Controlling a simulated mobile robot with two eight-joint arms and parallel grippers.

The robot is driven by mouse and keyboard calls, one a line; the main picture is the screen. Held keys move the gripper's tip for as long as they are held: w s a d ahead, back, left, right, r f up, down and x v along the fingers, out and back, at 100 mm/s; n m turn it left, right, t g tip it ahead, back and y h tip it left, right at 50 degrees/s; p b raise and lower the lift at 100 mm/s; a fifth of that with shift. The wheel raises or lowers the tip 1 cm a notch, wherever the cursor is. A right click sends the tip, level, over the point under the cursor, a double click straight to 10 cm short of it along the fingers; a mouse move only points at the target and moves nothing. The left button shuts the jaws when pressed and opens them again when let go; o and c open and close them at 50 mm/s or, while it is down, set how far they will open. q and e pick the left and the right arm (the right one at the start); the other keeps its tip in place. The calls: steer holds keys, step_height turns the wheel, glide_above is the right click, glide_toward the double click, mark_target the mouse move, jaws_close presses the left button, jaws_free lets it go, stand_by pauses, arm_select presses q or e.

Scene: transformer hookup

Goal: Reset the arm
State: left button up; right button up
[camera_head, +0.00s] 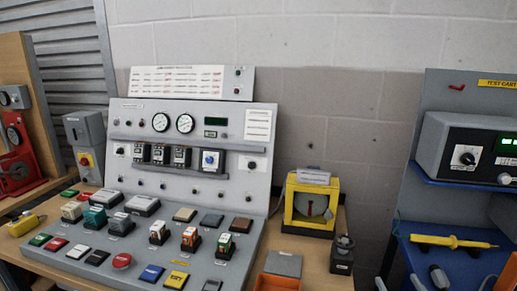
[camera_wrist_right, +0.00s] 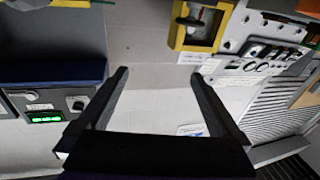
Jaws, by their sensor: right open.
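My right gripper (camera_wrist_right: 158,75) shows in the right wrist view. Its two dark fingers are spread wide apart with nothing between them. Behind the gap is only a pale wall surface. No fingers of it can be made out clearly in the head view. My left gripper is in neither view.
The sloped grey control panel (camera_head: 257,171) stands left of centre on a wooden bench. A yellow-framed box (camera_head: 287,211) stands right of it, also in the wrist view (camera_wrist_right: 178,35). A bench instrument (camera_head: 440,148) sits on a blue shelf at right, above a yellow probe (camera_head: 440,240).

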steer(key=s+a+f+g, duration=0.7)
steer(key=s+a+f, duration=0.15)
steer(key=s, duration=0.35)
steer(key=s+a+f+g, duration=0.7)
steer(key=s+a+f, duration=0.15)
steer(key=s, duration=0.35)
arm_select(q)
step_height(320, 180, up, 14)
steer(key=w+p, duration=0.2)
steer(key=p, duration=1)
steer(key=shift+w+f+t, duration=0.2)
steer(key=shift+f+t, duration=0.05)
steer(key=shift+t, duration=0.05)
arm_select(e)
steer(key=w+r, duration=0.3)
steer(key=r, duration=1.1)
steer(key=shift+w+d+r+m+t, duration=0.15)
steer(key=shift+d+r+m+t, duration=0.05)
steer(key=shift+m+t, duration=0.1)
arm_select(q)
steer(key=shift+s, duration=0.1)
